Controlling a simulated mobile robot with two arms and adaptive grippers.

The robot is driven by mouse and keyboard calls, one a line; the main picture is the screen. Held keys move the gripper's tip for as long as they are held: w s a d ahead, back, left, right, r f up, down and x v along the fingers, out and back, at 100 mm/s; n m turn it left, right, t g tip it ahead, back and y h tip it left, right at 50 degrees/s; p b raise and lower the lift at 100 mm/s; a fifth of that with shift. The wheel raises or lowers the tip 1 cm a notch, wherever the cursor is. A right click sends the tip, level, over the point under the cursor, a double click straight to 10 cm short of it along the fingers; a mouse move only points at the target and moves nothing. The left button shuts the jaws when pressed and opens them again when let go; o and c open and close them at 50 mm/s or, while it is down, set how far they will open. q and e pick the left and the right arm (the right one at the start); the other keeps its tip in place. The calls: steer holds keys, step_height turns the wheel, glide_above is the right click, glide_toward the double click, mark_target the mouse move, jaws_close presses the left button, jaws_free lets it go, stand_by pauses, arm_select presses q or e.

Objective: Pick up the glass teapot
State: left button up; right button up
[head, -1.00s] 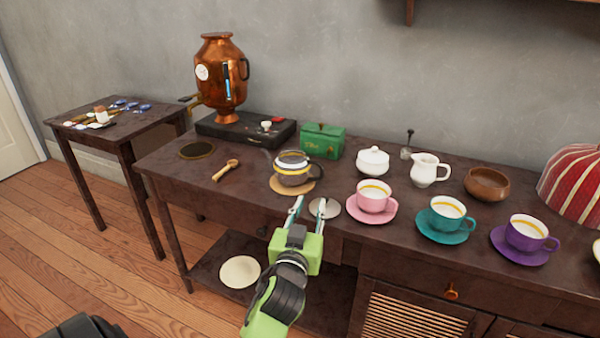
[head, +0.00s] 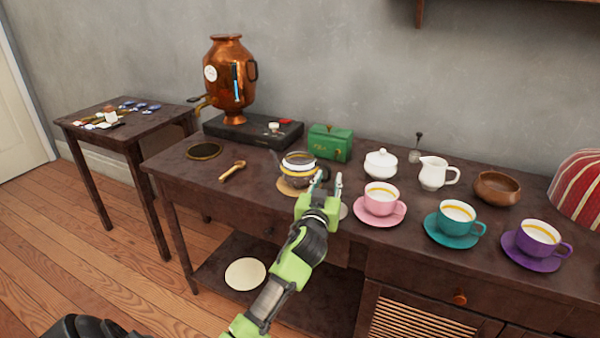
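The glass teapot (head: 297,163), clear with a yellow band, stands upright on a round tan mat (head: 287,188) near the middle of the table. My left gripper (head: 329,179) is open at the teapot's right, handle side, with its two fingers apart and pointing toward the back of the table. The fingers partly cover the handle area, so I cannot tell whether they touch the handle or stand around it. My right gripper is not in view.
A pink cup (head: 380,194) on its saucer stands close to the gripper's right. A green box (head: 330,142) is behind the teapot, and a white lidded bowl (head: 380,163) is behind right. A wooden spoon (head: 232,171) lies to the left, with bare tabletop around it.

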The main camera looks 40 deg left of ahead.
arm_select(q)
steer(key=shift+w, duration=0.15)
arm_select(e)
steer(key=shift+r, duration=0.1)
arm_select(q)
jaws_close()
steer(key=shift+r, duration=0.1)
steer(key=shift+r, duration=0.2)
step_height(320, 180, up, 10)
steer(key=p, duration=0.2)
steer(key=shift+f+p, duration=0.25)
steer(key=shift+p, duration=0.1)
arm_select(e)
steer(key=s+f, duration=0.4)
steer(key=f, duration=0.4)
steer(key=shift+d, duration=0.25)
